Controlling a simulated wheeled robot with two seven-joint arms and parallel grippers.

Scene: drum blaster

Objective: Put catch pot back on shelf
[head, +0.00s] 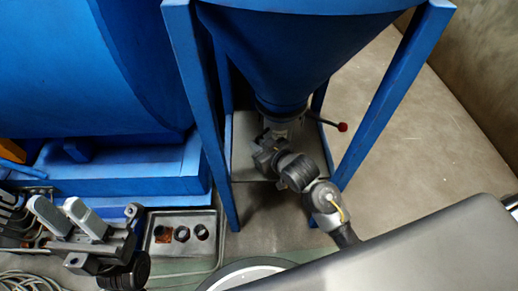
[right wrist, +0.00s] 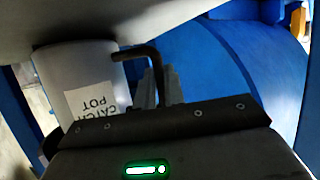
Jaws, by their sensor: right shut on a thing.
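The catch pot (right wrist: 85,75) is a pale grey cylinder with an upside-down "CATCH POT" label, at the left of the right wrist view. Its black bent handle (right wrist: 140,54) runs down between the grey fingers of my right gripper (right wrist: 161,82), which is shut on it. In the head view my right gripper (head: 268,143) is under the blue hopper (head: 290,55), and the pot is mostly hidden there. My left gripper (head: 54,207) is at the lower left, its two grey fingers apart and empty. I cannot make out a shelf for certain.
Blue hopper legs (head: 387,100) stand around my right gripper. A lever with a red knob (head: 342,127) sticks out right of the hopper outlet. A grey tray (head: 208,255) with dark round items lies near my left gripper. Open floor (head: 440,140) lies to the right.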

